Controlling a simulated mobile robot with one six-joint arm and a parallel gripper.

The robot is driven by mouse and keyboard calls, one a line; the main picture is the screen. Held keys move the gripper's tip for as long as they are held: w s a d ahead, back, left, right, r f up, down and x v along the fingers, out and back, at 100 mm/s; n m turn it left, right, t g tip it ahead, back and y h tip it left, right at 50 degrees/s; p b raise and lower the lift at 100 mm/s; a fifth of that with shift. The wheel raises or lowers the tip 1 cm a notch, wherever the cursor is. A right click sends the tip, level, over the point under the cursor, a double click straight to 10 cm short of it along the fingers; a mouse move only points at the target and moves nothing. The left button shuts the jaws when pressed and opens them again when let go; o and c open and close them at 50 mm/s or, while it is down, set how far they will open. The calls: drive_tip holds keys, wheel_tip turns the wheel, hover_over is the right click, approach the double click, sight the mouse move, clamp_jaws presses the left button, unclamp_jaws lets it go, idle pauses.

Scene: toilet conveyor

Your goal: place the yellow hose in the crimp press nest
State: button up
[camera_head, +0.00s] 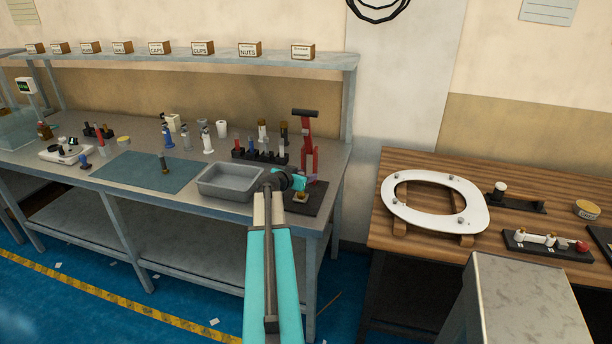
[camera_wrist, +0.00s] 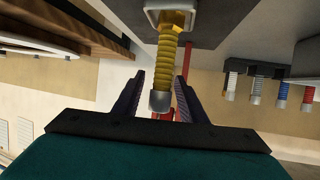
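The yellow hose (camera_wrist: 165,68) shows in the wrist view, ribbed, with a brass nut at one end and a grey metal ferrule at the other. Its nut end sits in a pale square bracket, the nest (camera_wrist: 154,17), on a dark base plate. My gripper (camera_wrist: 163,100) has a finger on each side of the hose, with gaps visible, so it looks open around it. In the head view my gripper (camera_head: 298,181) is over the base of the red crimp press (camera_head: 309,150). A small brass-yellow part (camera_head: 301,196) shows at the nest there; my gripper hides most of the hose.
A grey tray (camera_head: 228,182) stands just left of my gripper. A rack of several hoses (camera_head: 262,155) is behind it. A teal mat (camera_head: 150,172) lies farther left. At right, a wooden table (camera_head: 400,240) holds a white toilet seat (camera_head: 436,218).

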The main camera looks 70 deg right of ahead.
drive_tip(key=shift+w+a+r+b, duration=0.1)
drive_tip(key=shift+a+r+b, duration=0.2)
drive_tip(key=shift+a, duration=0.3)
drive_tip(key=b+v, duration=0.2)
drive_tip(key=v, duration=0.8)
drive_tip(key=shift+a+b, duration=0.3)
drive_tip(key=shift+b, duration=0.1)
drive_tip(key=shift+w+r, duration=0.1)
drive_tip(key=shift+w, duration=0.05)
